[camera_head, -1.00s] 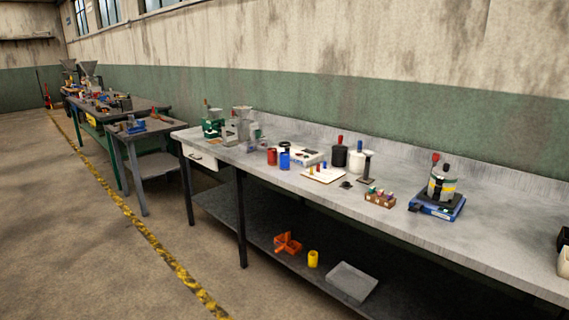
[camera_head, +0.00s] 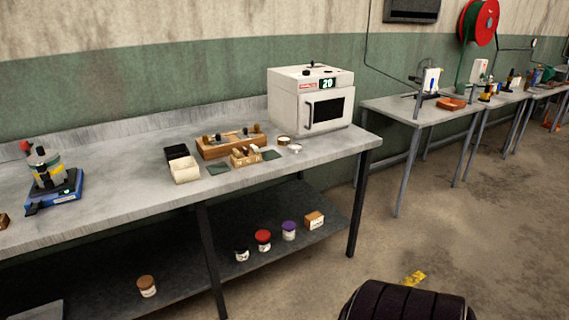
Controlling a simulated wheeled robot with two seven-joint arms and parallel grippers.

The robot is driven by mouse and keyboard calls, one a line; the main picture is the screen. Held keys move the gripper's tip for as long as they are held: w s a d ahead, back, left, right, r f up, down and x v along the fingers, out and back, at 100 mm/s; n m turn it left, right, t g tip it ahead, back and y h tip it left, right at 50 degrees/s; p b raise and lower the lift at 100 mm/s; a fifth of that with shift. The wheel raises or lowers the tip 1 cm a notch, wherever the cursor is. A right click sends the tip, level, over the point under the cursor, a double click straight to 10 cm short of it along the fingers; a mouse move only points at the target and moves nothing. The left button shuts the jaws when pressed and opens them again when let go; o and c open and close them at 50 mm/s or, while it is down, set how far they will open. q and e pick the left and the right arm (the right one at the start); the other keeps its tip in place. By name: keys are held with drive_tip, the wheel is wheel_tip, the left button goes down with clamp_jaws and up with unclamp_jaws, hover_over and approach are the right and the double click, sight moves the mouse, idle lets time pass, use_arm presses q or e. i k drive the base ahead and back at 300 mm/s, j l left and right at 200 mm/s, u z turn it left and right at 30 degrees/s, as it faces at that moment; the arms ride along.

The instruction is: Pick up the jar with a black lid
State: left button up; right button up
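The jar with a black lid (camera_head: 242,254) stands on the dark lower shelf (camera_head: 185,268) under the workbench. It is small with a pale body, just right of the bench's middle leg. To its right, apart, stand a jar with a red lid (camera_head: 263,240) and a jar with a purple lid (camera_head: 289,231). A jar with a brown lid (camera_head: 147,286) stands farther left on the same shelf. Neither of my grippers is in view.
The workbench top (camera_head: 130,205) overhangs the shelf, and its legs (camera_head: 209,260) stand at the front. A white oven (camera_head: 311,98) stands on top. Open floor (camera_head: 480,220) lies at right.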

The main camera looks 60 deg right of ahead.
sight(240, 257)
drive_tip(key=z, duration=1.5)
drive_tip(key=i, duration=0.1)
